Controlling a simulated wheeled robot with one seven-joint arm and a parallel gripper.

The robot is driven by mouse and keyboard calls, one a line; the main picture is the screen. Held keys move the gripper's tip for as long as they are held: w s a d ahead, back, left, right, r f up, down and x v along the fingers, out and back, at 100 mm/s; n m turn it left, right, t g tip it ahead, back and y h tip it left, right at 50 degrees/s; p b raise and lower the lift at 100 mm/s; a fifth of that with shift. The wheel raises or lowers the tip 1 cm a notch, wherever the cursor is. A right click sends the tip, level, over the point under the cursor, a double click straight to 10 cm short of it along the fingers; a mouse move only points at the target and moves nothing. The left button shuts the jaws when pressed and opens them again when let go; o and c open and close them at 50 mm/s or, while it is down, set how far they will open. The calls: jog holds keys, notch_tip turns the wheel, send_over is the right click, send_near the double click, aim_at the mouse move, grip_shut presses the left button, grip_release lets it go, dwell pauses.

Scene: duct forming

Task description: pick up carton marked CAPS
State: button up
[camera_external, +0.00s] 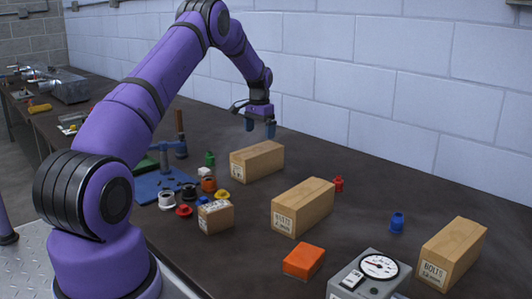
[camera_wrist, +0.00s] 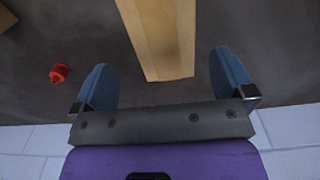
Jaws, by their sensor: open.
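Several tan cartons stand on the dark bench. The back carton (camera_external: 262,158) is below my gripper (camera_external: 259,128); its label is too small to read. The middle carton (camera_external: 306,206) has a label I cannot read surely, and the right carton (camera_external: 455,252) reads BOLTS. A small carton (camera_external: 215,217) also has an unreadable label. I cannot tell which one is marked CAPS. In the wrist view, one carton (camera_wrist: 160,38) lies between the two blue fingers of my gripper (camera_wrist: 160,78), which are apart and empty. The carton's end is near the fingers, with no visible contact.
A red part (camera_external: 338,184) and a blue part (camera_external: 397,222) stand near the cartons. An orange box (camera_external: 304,261) and a gauge box (camera_external: 368,277) are at the front. A blue stand (camera_external: 160,183) with small parts is left. The block wall (camera_external: 390,85) bounds the back.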

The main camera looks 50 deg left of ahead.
aim_at(257, 149)
notch_tip(257, 149, down, 5)
jog(key=shift+f, duration=0.1)
jog(key=shift+s+a+f, duration=0.1)
jog(key=shift+s+f, duration=0.15)
jog(key=shift+f, duration=1.05)
jog(key=shift+s+a+f, duration=0.1)
jog(key=shift+s+f, duration=0.1)
jog(key=shift+f, duration=1.1)
jog(key=shift+c, duration=0.2)
jog(key=shift+r, duration=0.1)
jog(key=c, duration=0.9)
